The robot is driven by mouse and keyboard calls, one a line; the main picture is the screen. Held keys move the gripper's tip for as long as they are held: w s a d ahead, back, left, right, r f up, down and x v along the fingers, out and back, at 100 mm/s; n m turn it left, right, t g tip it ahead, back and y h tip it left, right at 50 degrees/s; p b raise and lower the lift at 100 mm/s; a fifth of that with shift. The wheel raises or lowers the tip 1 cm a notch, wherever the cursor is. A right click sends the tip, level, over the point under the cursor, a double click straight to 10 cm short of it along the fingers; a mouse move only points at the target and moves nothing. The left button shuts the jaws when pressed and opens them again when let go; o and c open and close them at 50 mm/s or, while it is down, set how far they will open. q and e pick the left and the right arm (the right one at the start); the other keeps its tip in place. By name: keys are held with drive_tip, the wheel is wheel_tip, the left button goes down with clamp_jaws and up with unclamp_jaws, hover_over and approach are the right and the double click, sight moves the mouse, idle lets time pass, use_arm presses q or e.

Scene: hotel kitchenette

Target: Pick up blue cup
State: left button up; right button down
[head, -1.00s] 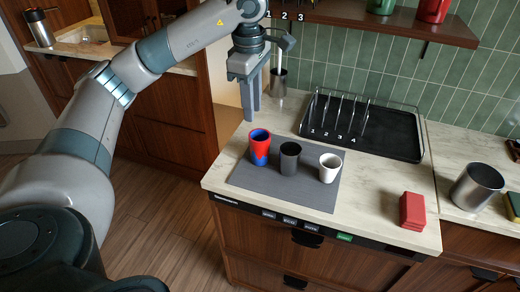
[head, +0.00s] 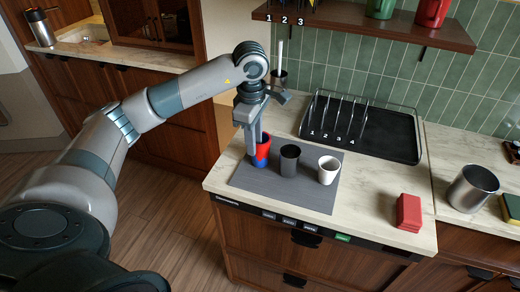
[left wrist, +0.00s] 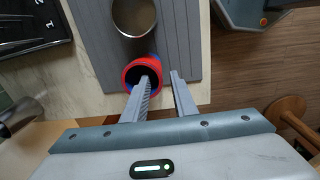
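The blue cup (head: 264,152), blue and red in pattern, stands upright at the left of the grey mat (head: 316,197). In the left wrist view the cup (left wrist: 130,68) shows its red rim and dark inside. My left gripper (head: 252,158) points down at the cup and partly hides it in the head view. In the left wrist view my left gripper (left wrist: 161,76) is open, with one finger over or inside the cup's mouth and the other beside the cup; I cannot tell the finger's depth. My right gripper is out of view.
A dark grey cup (head: 290,160) stands close right of the blue cup, and a white cup (head: 328,171) farther right. A black rack tray (head: 387,135) lies behind. Red blocks (head: 409,212) and a metal pot (head: 472,187) are at the right.

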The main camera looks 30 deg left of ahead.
sight(256, 157)
use_arm(q)
drive_tip(key=shift+f, duration=0.15)
drive_tip(key=shift+d+f+p, duration=0.1)
drive_tip(key=shift+f+p, duration=0.8)
drive_tip(key=shift+p, duration=0.1)
wheel_tip(256, 157, down, 2)
drive_tip(key=shift+w+f+p, duration=0.1)
drive_tip(key=shift+p, duration=0.35)
drive_tip(key=shift+w+f, duration=0.1)
drive_tip(key=shift+f, duration=0.45)
clamp_jaws()
